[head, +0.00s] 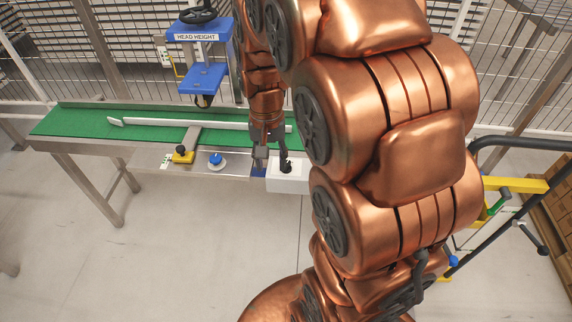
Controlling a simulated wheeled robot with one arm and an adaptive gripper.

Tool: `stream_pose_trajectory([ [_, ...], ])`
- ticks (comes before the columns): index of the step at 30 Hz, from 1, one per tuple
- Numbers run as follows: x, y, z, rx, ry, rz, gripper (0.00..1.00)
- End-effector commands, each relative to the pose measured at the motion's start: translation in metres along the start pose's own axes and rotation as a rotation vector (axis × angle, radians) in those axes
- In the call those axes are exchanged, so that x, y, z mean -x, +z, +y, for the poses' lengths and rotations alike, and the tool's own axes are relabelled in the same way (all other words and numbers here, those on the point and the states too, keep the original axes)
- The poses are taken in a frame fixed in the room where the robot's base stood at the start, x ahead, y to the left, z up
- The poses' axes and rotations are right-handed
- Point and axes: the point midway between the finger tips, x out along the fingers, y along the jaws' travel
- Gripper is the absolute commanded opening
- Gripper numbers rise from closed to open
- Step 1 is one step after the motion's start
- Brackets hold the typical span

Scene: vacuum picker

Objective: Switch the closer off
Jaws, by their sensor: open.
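A blue machine head labelled "HEAD HEIGHT" (197,37) stands over the green conveyor belt (75,124) at the upper left. A white box (289,184) is fixed at the conveyor's front edge, with a small black switch knob (286,167) on top. I cannot read any marking by the knob. My gripper (271,160) points down at the box's left side, fingers apart. The right finger is close to the knob; I cannot tell if they touch. My arm hides the conveyor's right end.
A blue round knob (216,160) and a yellow clamp with a black knob (182,154) sit on the front rail, left of my gripper. A white guide bar (165,123) lies along the belt. Wire fencing stands behind. The floor in front is clear.

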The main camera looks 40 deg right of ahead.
Motion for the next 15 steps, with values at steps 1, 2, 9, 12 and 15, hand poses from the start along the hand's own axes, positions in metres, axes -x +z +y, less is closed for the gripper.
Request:
stream_pose_trajectory([
  [1,-0.012,-0.018,0.001,-0.044,-0.002,0.002,0.42],
  [2,-0.017,-0.027,0.002,-0.070,-0.003,0.003,0.42],
  [9,-0.059,-0.102,0.012,-0.275,-0.018,0.027,0.42],
  [12,-0.075,-0.130,0.018,-0.346,-0.027,0.041,0.42],
  [15,-0.089,-0.150,0.024,-0.404,-0.032,0.046,0.42],
])
